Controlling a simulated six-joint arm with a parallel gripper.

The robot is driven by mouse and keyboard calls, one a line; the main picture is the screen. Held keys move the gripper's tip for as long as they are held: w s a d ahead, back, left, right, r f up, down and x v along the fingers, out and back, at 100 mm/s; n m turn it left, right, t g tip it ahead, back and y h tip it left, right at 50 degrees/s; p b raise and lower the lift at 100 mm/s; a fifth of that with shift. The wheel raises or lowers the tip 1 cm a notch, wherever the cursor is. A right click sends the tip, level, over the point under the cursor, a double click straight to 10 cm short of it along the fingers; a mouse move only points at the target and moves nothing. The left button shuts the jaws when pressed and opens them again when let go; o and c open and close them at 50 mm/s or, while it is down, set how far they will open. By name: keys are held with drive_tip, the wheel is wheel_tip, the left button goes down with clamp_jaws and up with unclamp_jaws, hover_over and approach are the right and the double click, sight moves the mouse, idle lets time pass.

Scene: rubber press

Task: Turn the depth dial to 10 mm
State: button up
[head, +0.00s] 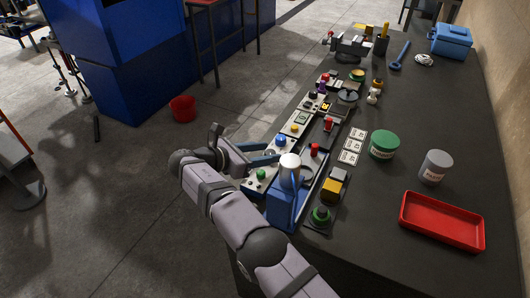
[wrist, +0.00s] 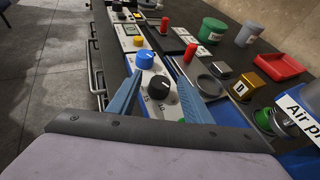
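A black dial (wrist: 160,88) with numbers printed around it sits on a pale panel (wrist: 150,70) in the wrist view. Numbers such as 15 show beside it. I cannot tell for sure which number its pointer meets. My gripper (wrist: 157,70) is open, with one blue finger to the left of the dial and one to the right. Gaps show between the fingers and the dial; I see no contact. In the head view my gripper (head: 271,150) reaches over the near end of the control panels, and the black dial is not clearly visible there.
A blue knob (wrist: 146,58) stands just beyond the dial. A blue press (head: 288,200) with a silver top is close to my gripper, with a green button (head: 320,215) nearby. A red tray (head: 442,221) and green tub (head: 383,145) lie farther right.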

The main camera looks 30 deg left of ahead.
drive_tip(key=shift+s+a+r, duration=0.1)
drive_tip(key=shift+s+a, duration=0.15)
drive_tip(key=shift+s, duration=0.2)
drive_tip(key=v, duration=0.3)
drive_tip(key=shift+s+r, duration=0.1)
drive_tip(key=shift+r, duration=0.1)
wheel_tip(320, 180, up, 7)
drive_tip(key=p, duration=0.6)
drive_tip(key=shift+s, duration=0.25)
drive_tip(key=shift+a+r, duration=0.1)
drive_tip(key=shift+a, duration=0.05)
